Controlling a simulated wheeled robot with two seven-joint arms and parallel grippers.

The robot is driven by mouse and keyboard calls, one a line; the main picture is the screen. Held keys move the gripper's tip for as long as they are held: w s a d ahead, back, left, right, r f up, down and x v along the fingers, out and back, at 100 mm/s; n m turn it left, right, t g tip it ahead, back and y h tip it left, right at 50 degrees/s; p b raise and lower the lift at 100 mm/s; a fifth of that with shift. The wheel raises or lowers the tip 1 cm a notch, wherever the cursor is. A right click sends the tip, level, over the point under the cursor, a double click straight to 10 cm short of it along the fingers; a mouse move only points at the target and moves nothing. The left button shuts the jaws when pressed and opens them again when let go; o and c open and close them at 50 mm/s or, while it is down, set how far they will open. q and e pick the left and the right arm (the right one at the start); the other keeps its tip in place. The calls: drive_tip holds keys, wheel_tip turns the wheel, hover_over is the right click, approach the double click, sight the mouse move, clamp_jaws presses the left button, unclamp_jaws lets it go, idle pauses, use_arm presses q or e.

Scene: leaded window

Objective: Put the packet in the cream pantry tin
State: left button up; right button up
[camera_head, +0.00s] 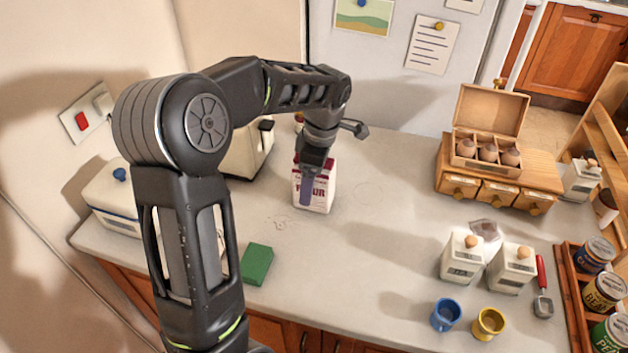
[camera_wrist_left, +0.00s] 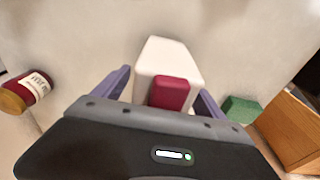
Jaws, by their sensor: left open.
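The packet is a white flour packet with dark red print (camera_head: 317,196), upright on the counter near the middle of the head view. It also shows in the left wrist view as a white block (camera_wrist_left: 165,60) with a dark red patch. My left gripper (camera_head: 308,185) is open, pointing down at the packet, with its purple fingers on either side of it in the wrist view (camera_wrist_left: 163,98). I cannot tell whether they touch it. A cream tin with a blue-knobbed lid (camera_head: 112,190) stands at the left, partly hidden by my arm. My right gripper is out of view.
A green block (camera_head: 257,264) lies near the front edge. A cream appliance (camera_head: 243,155) stands behind my arm. Two white canisters (camera_head: 461,258) and blue and yellow mugs (camera_head: 446,314) stand at the right. A wooden drawer unit (camera_head: 500,180) is farther back.

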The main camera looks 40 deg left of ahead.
use_arm(q)
drive_tip(key=shift+f+b, duration=0.25)
drive_tip(key=shift+b, duration=0.05)
idle(0.4)
clamp_jaws()
idle(1.0)
